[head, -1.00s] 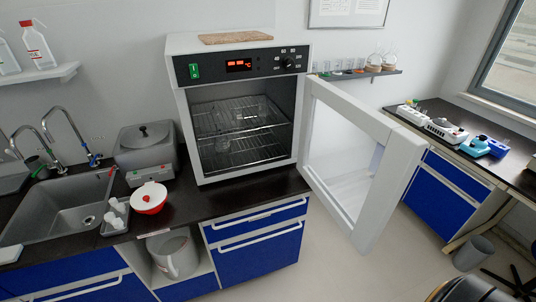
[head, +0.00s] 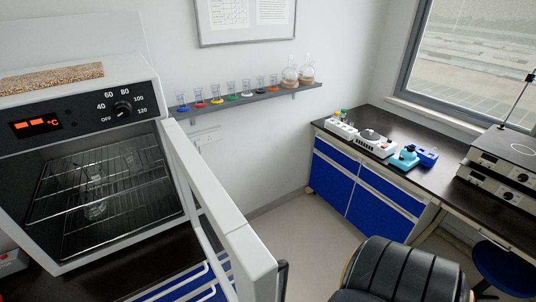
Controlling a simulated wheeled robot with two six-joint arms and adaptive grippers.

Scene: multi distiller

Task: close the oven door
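The white oven (head: 148,72) stands at the left of the head view, cut off by the left edge. Its display glows red and its temperature dial is on the front panel. The oven door (head: 232,222) is open. It is hinged at the oven's right side and extends toward me, seen nearly edge-on and running out of the bottom of the picture. A dark part, perhaps the handle, shows beside its near end. Inside the open chamber are wire racks (head: 125,202) and clear glassware (head: 95,208). Neither of my grippers is in view.
A black padded chair (head: 405,272) stands at the bottom right. Clear floor (head: 290,222) lies between the door and the blue cabinets (head: 370,190). A dark bench (head: 447,172) with instruments runs along the right. A wall shelf (head: 240,101) holds small glassware.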

